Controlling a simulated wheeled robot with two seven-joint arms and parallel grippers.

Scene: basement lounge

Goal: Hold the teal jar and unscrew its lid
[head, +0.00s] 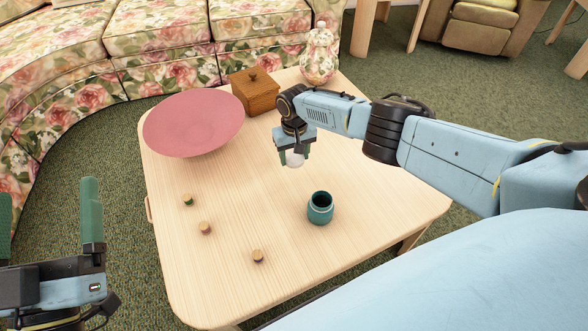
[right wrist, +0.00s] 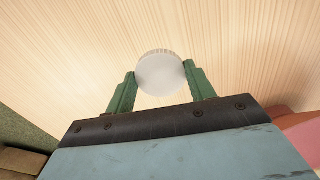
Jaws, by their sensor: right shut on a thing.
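The teal jar (head: 320,208) stands upright and open on the wooden table, its dark inside showing. Its white round lid (head: 294,160) is apart from it, up and to the left in the head view. My right gripper (head: 293,156) is shut on the lid, above the table. In the right wrist view the lid (right wrist: 160,73) sits between the two green fingertips. My left gripper (head: 48,215) is at the lower left, beside the table, its two green fingers wide apart and empty. Nothing holds the jar.
The wood between corks and jar is clear. A floral sofa (head: 160,45) stands behind.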

